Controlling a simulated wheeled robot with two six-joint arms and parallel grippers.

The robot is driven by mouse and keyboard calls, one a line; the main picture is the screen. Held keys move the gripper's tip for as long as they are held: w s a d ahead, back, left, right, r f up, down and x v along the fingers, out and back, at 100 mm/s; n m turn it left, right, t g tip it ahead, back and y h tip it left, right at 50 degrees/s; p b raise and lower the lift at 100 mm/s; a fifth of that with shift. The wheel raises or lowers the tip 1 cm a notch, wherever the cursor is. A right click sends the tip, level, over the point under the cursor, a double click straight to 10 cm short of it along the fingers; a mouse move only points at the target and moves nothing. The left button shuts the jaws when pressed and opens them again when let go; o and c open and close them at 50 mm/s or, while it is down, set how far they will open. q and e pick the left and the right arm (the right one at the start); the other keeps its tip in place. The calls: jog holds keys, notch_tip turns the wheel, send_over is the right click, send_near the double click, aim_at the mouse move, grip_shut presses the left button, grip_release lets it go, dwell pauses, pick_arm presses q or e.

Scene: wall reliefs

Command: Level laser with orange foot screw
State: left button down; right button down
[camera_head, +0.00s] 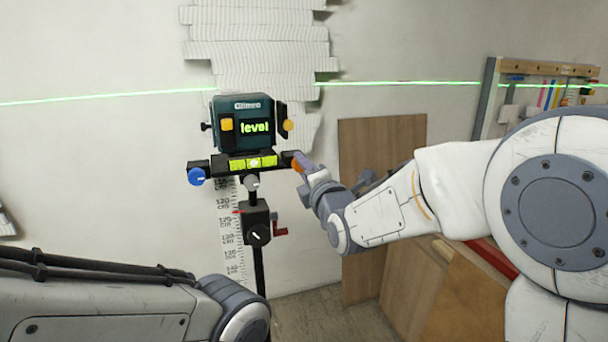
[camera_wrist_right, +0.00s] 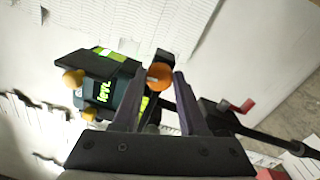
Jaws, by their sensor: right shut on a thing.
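The teal laser (camera_head: 243,125) sits on a black base on a post, and its screen reads "level" in green. It also shows tilted in the right wrist view (camera_wrist_right: 108,92). The orange foot screw (camera_wrist_right: 159,73) is at the right end of the base, and only a bit of it shows in the head view (camera_head: 297,166). My right gripper (camera_head: 303,163) reaches it from the right. In the wrist view its two fingers (camera_wrist_right: 161,80) stand either side of the screw, shut on it. My left arm shows at the lower left, but its gripper is out of view.
A blue knob (camera_head: 196,176) and a grey knob (camera_head: 251,182) are on the base. Green-yellow bubble vials (camera_head: 252,162) lie below the laser. A red crank (camera_head: 281,229) sticks out from the post. A green laser line (camera_head: 400,84) crosses the wall. Wooden boards (camera_head: 368,150) lean behind my right arm.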

jog(key=shift+n, duration=0.3)
jog(key=shift+c, duration=2.2)
grip_release()
jog(key=b+v, duration=0.1)
jog(key=v, duration=0.9)
jog(key=shift+s+b, duration=0.25)
jog(key=shift+b, duration=0.1)
jog(key=shift+d, duration=0.15)
